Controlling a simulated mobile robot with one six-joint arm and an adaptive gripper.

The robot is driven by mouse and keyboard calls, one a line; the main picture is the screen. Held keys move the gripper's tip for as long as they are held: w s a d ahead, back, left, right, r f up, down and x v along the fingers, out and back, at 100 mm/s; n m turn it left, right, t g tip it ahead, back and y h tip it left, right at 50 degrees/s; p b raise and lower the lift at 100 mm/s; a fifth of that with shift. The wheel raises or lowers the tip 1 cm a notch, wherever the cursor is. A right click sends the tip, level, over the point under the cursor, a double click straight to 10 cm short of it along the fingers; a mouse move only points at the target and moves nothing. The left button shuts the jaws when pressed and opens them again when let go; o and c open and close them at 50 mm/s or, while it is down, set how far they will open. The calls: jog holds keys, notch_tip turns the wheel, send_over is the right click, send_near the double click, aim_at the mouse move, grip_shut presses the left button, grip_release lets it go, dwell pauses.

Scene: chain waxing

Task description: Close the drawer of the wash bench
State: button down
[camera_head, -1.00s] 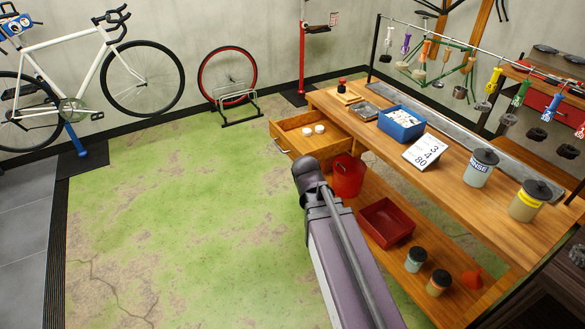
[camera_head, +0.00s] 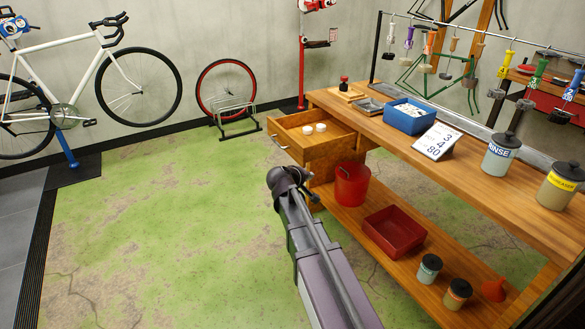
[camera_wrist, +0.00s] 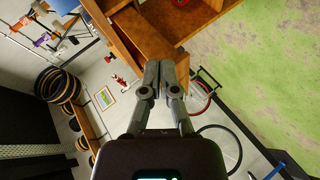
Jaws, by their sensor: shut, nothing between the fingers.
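The wash bench (camera_head: 400,148) stands on the right in the head view. Its wooden drawer (camera_head: 291,144) is pulled out at the bench's far left end, with a metal handle (camera_head: 280,142) on its front and two white round pieces (camera_head: 314,128) inside. In the wrist view my gripper (camera_wrist: 160,68) is shut and empty. Its fingertips overlap the orange wood of the drawer (camera_wrist: 140,38) there; I cannot tell whether they touch. In the head view my arm stands in front of the bench, and the gripper's fingers cannot be made out.
A red bucket (camera_head: 351,184) and a red tray (camera_head: 392,230) sit on the lower shelf. A blue bin (camera_head: 408,117), a number card (camera_head: 436,141) and jars stand on top. The green floor (camera_head: 160,230) to the left is clear. A wheel stand (camera_head: 235,118) is behind.

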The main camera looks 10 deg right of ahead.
jog(key=w+a+f+n+t+b, duration=0.3)
jog(key=w+a+n+b, duration=0.1)
jog(key=w+b, duration=0.3)
jog(key=w+a+f+n+t+b, duration=0.4)
jog(key=w+b, duration=0.3)
jog(key=shift+a+t+y+b, duration=0.3)
jog(key=shift+a+y, duration=0.05)
jog(key=shift+y, duration=0.05)
send_near(295, 151)
jog(key=w, duration=0.5)
jog(key=shift+w+d, duration=0.15)
jog(key=shift+d, duration=0.6)
jog(key=shift+w+d, duration=0.25)
jog(key=shift+d, duration=0.6)
jog(key=shift+w+a, duration=0.1)
